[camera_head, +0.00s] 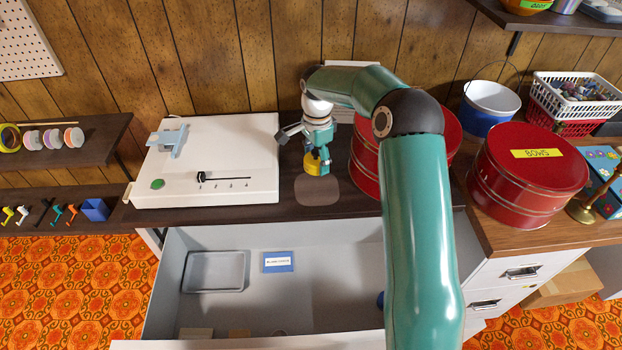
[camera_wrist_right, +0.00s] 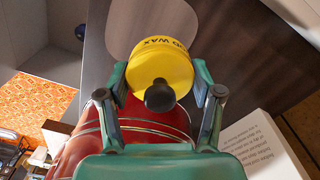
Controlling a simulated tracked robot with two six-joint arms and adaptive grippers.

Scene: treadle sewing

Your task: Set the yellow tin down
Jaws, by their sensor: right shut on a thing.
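The yellow tin (camera_head: 316,164) is a small round tin with a dark knob on its lid. In the right wrist view the tin (camera_wrist_right: 160,68) shows dark lettering that ends in "WAX" on its side. My right gripper (camera_head: 318,153) is shut on the tin, with one finger on each side of it. The tin is at the dark worktop, near a lighter rounded patch (camera_head: 317,191). I cannot tell whether its underside touches the surface. My left gripper is not in view.
A white machine with a slider (camera_head: 215,150) stands left of the tin. Red round tins (camera_head: 366,165) stand close on the right, partly behind my arm. An open drawer (camera_head: 330,285) with a grey tray (camera_head: 215,271) lies below the worktop's front edge.

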